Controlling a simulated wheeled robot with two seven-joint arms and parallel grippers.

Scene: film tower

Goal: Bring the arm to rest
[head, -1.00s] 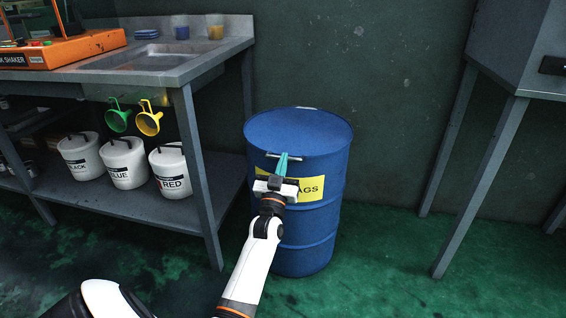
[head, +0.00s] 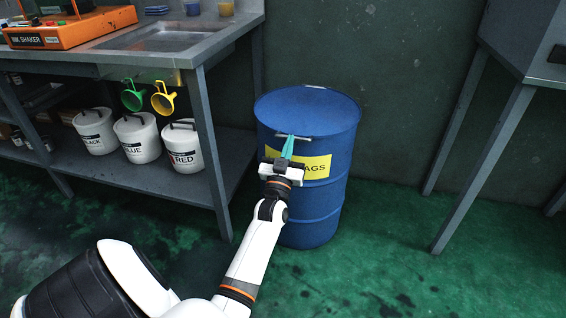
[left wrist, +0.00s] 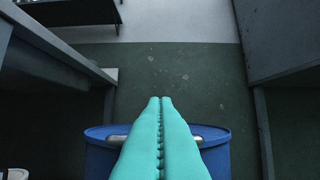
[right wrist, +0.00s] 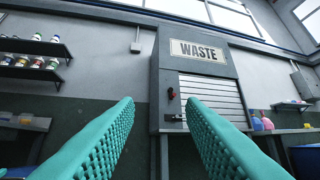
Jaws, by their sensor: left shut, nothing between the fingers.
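My left arm reaches in from the bottom of the head view. Its gripper (head: 288,143) has teal fingers, shut with nothing between them. The fingertips overlap the front rim of a blue drum (head: 312,220) by a small metal handle; I cannot tell whether they touch. In the left wrist view the shut fingers (left wrist: 160,100) point over the drum (left wrist: 98,145), with parts of the handle showing on both sides. My right gripper (right wrist: 160,105) shows only in the right wrist view, its fingers wide apart and empty.
Grey legs (head: 485,165) stand at right. A waste hatch (right wrist: 210,95) shows in the right wrist view.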

